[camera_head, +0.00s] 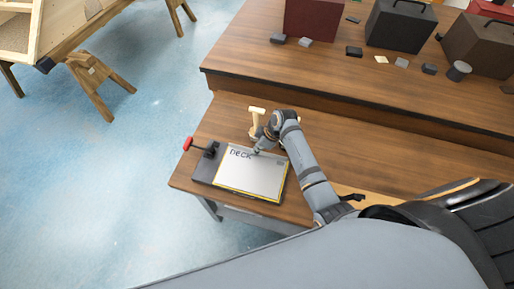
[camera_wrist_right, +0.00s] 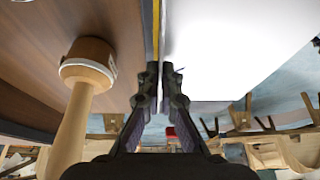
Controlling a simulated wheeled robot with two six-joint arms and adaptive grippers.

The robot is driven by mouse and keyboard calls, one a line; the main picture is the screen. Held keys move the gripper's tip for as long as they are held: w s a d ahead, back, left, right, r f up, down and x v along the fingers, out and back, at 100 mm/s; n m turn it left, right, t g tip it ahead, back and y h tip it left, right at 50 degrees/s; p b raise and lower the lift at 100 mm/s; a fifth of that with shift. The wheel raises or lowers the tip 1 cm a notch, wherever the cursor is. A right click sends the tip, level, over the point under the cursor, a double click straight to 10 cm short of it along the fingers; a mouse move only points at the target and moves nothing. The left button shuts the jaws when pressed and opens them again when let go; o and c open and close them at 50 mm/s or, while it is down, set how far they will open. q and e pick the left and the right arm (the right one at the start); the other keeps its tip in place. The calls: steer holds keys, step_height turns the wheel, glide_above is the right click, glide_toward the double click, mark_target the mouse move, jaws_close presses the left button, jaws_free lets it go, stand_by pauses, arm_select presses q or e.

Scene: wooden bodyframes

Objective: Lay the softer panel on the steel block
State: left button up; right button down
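A flat pale panel marked DECK (camera_head: 252,174), with yellow edging, lies over a dark slab (camera_head: 203,174) on the low bench; I cannot tell whether this slab is the steel block. The panel's white face (camera_wrist_right: 235,45) fills the upper right of the right wrist view. My right gripper (camera_head: 258,151) is at the panel's far edge. In the right wrist view its two fingers (camera_wrist_right: 160,72) are close together beside the panel's yellow edge, with a narrow gap. Whether they pinch the edge is unclear. My left gripper is not in view. No second panel can be made out.
A wooden mallet (camera_head: 257,118) stands just beyond the panel, close to my gripper; it also shows in the right wrist view (camera_wrist_right: 80,100). A red-handled tool (camera_head: 200,147) sits at the slab's left corner. Cases and small blocks stand on the raised bench (camera_head: 330,75) behind.

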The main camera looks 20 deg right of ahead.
steer(key=shift+f+p, duration=0.1)
steer(key=shift+p, duration=0.45)
stand_by(0.7)
stand_by(0.3)
steer(key=c, duration=0.9)
jaws_free()
steer(key=shift+f, duration=0.1)
steer(key=shift+o, duration=0.2)
step_height(320, 180, up, 7)
steer(key=p, duration=0.7)
steer(key=shift+p, duration=0.3)
